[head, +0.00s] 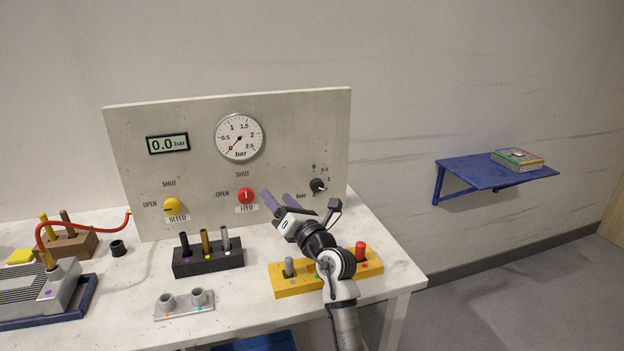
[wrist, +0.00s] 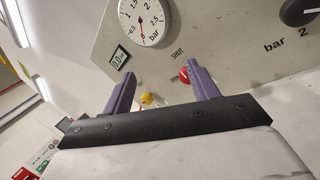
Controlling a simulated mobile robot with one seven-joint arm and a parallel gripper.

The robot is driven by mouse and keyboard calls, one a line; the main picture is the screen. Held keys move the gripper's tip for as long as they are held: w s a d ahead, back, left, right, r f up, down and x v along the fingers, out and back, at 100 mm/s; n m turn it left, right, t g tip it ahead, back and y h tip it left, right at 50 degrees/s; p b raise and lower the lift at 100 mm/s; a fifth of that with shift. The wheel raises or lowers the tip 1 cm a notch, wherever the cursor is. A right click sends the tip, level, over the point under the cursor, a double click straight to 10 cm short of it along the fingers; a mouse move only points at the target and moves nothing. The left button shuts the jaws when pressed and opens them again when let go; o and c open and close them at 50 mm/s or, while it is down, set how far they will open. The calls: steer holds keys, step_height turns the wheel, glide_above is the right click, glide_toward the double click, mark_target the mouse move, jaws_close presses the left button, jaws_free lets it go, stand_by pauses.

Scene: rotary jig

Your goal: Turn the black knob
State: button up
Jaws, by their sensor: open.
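The black knob (head: 318,185) is on the right of the upright grey panel (head: 285,125), beside a small printed scale and the word "bar". In the wrist view the black knob (wrist: 299,11) is at the upper right corner, partly cut off. My gripper (head: 276,196) is open and empty, in front of the panel, left of and a little below the black knob, apart from it. In the wrist view my gripper's two purple fingers (wrist: 162,88) point toward the panel, with the red knob (wrist: 184,75) seen between them.
The panel also carries a yellow BLEED knob (head: 171,205), a round gauge (head: 239,137) and a display (head: 167,143) reading 0.0 bar. A black block (head: 208,262) with pegs and a yellow block (head: 290,286) stand on the table in front. A blue shelf (head: 480,174) is at right.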

mark_target(319, 187)
steer(key=w+d+f+m+h+p, duration=0.1)
steer(key=w+d+f+h, duration=0.15)
steer(key=d, duration=0.45)
steer(key=w+d+f+h, duration=0.2)
steer(key=d+f+h, duration=0.2)
steer(key=d, duration=0.3)
steer(key=shift+t, duration=0.3)
steer(key=p+x, duration=0.1)
steer(key=x, duration=1.2)
steer(key=shift+w+p, duration=0.3)
steer(key=c, duration=1)
